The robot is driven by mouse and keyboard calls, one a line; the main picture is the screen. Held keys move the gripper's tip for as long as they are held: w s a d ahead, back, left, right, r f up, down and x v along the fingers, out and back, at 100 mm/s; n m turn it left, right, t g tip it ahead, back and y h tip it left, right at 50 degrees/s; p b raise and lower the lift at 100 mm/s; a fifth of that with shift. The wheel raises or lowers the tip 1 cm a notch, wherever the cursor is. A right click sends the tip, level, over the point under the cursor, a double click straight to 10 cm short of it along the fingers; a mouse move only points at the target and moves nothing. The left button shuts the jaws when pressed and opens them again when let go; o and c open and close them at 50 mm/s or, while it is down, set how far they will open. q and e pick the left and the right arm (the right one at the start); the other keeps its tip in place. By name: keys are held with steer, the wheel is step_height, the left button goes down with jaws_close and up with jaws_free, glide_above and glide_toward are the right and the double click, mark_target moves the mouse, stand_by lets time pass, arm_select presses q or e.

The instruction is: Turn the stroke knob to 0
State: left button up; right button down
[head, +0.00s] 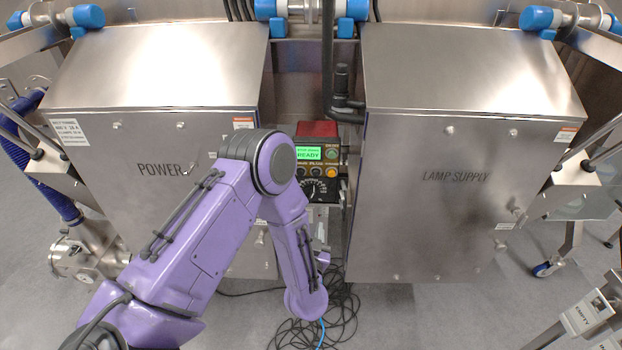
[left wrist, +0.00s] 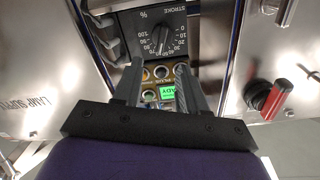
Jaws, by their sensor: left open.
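The stroke knob (left wrist: 160,40) is a black knob on a dark dial plate marked STROKE % with numbers from 0 to 100. In the left wrist view it sits at the top middle; its narrow end seems to point down toward the middle numbers, but the exact setting is unclear. The dial (head: 318,190) also shows small in the head view, below the green READY screen. My left gripper (left wrist: 158,68) is open and empty, its two fingers apart on either side of the panel below the knob in the wrist picture. In the head view my left arm hides its fingers. My right gripper is not in view.
The control box (head: 318,130) has a READY screen (head: 308,153) and several buttons. It stands in a narrow gap between the POWER cabinet (head: 160,140) and the LAMP SUPPLY cabinet (head: 450,190). A red-handled switch (left wrist: 270,100) shows at the wrist view's right. Black cables (head: 335,320) lie on the floor.

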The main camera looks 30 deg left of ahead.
mark_target(311, 198)
arm_select(q)
steer(key=p+x, duration=0.1)
steer(key=x, duration=0.9)
steer(key=shift+w+a+r, duration=0.15)
steer(key=shift+a, duration=0.1)
jaws_close()
